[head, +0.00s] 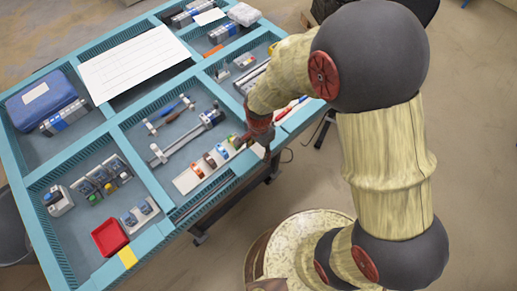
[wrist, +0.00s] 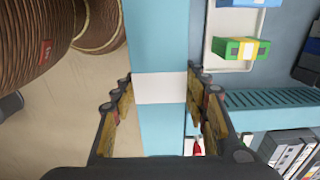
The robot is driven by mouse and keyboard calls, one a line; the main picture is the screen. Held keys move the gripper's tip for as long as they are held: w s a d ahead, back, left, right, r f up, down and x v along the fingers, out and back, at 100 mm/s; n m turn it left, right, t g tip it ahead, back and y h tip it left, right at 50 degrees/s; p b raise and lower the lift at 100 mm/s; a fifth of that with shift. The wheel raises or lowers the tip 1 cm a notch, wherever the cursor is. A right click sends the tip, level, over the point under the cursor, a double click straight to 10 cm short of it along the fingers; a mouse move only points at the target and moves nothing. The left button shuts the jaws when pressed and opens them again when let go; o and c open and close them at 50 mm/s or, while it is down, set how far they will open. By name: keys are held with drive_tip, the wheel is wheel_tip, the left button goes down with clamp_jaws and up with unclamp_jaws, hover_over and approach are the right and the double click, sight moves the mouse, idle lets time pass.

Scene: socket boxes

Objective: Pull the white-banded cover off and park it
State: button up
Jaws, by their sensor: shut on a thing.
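My gripper (wrist: 160,88) is shut on the white-banded cover, with its fingers wide apart. In the wrist view a plain white face (wrist: 160,90) shows between the fingertips, in line with the blue rail. I cannot make out the cover's band or outline, nor tell whether that face is the cover or a patch on the rail. In the head view my gripper (head: 259,136) is at the table's front rail, and what is between its fingers is hidden. A green box with a yellow band (wrist: 240,48) stands in a white tray, right of my gripper in the wrist view.
The white tray (head: 182,184) holds a row of small coloured boxes. The blue rail (head: 155,238) edges the table, with a yellow patch (head: 127,257) near its front corner. A red bin (head: 109,237) and several tools fill nearby compartments. Open floor lies beyond the rail.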

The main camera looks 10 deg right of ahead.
sight(259, 150)
clamp_jaws()
drive_tip(key=shift+r+p, duration=0.35)
drive_tip(key=shift+r, duration=0.05)
idle(0.5)
drive_tip(key=shift+r+p, duration=1.8)
drive_tip(key=shift+r, duration=0.55)
